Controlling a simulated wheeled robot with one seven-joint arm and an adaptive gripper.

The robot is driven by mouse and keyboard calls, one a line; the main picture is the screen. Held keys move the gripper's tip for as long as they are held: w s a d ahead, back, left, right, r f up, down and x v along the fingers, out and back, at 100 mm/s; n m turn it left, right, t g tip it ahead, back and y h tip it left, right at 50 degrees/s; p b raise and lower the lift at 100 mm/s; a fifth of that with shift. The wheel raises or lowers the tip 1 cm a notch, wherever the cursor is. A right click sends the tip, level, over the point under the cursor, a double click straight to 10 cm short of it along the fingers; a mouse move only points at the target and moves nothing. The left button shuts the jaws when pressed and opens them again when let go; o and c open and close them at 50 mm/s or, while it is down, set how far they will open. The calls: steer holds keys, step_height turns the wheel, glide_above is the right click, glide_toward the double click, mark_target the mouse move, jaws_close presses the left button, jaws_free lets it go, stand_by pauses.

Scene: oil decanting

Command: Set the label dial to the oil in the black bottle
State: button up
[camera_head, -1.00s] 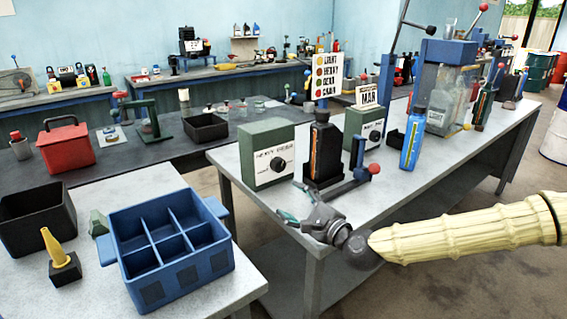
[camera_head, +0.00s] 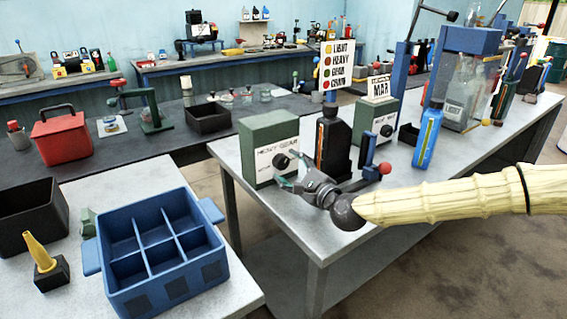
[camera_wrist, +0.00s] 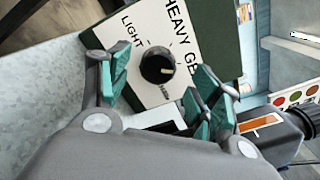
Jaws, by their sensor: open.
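The label dial is a dark round knob (camera_head: 282,161) on the white face of a green box (camera_head: 263,131). In the wrist view the knob (camera_wrist: 157,66) has a pale pointer mark; "LIGHT" and "HEAVY GE…" show around it. Which label the pointer marks is hard to tell. My gripper (camera_head: 291,170) is at the box front. In the wrist view its teal fingers (camera_wrist: 160,75) are open, on either side of the knob, with gaps. The black bottle (camera_head: 326,150) stands upright right of the box, with an orange label strip, also seen in the wrist view (camera_wrist: 262,125).
A colour legend sign (camera_head: 338,66) lists LIGHT, HEAVY, GEAR and CHAIN behind the bottle. A second green dial box (camera_head: 367,122) carries a "MAR" card. A red-knobbed lever (camera_head: 368,158) and a blue bottle (camera_head: 427,136) stand to the right. A blue divided crate (camera_head: 150,290) sits at left.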

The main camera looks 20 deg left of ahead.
mark_target(283, 164)
steer(key=shift+x, duration=1.95)
steer(key=c, duration=1)
